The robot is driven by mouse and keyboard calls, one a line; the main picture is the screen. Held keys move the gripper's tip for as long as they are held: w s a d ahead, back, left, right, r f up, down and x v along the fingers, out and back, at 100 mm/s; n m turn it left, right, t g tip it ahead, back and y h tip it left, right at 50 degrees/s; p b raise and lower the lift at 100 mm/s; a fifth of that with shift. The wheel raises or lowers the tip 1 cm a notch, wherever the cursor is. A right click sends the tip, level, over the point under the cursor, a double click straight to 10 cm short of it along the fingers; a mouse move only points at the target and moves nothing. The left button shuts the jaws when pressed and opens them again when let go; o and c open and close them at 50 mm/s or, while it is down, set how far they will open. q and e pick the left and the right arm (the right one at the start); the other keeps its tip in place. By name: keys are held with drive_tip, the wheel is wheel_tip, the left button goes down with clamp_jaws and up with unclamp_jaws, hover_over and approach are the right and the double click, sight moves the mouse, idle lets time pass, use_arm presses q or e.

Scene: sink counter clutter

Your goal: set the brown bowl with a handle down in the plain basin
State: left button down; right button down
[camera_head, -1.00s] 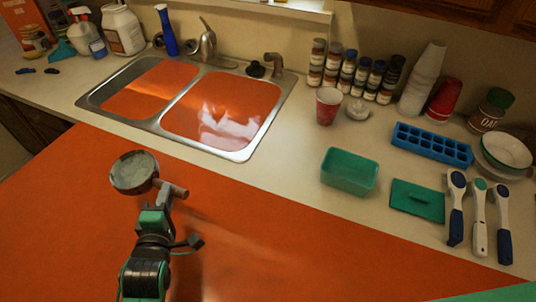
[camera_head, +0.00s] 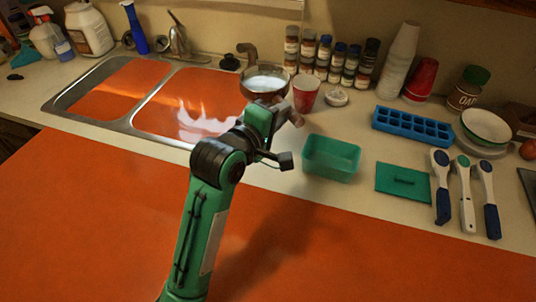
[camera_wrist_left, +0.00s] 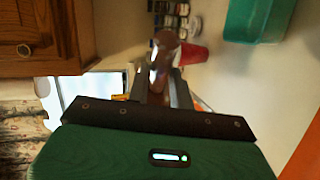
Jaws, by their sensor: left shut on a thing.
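The brown bowl with a handle (camera_head: 264,84) is held up at the far end of my left arm. In the head view it appears in front of the counter just right of the sink, beside the red cup. My left gripper (camera_head: 280,113) is shut on its handle, which shows brown and shiny in the left wrist view (camera_wrist_left: 163,62). The sink has a left basin (camera_head: 110,90) and a right basin (camera_head: 180,108), both looking orange inside. I cannot tell which is the plain one. My forearm hides part of the sink's right front corner. My right gripper is not in view.
A red cup (camera_head: 306,92) and spice jars (camera_head: 325,55) stand close right of the bowl. A small tap (camera_head: 247,52) and a larger faucet (camera_head: 178,40) rise behind the sink. A green tub (camera_head: 331,158) stands right of my gripper. Both basins look empty.

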use_arm(q)
wheel_tip(320, 180, down, 20)
drive_tip(key=shift+r+p, duration=0.25)
drive_tip(key=shift+p, duration=0.45)
drive_tip(key=shift+f, duration=0.15)
drive_tip(key=c, duration=1.2)
unclamp_jaws()
drive_tip(key=shift+s, duration=0.1)
drive_tip(key=shift+c, duration=0.2)
drive_tip(key=b+v, duration=0.2)
drive_tip(key=v, duration=1)
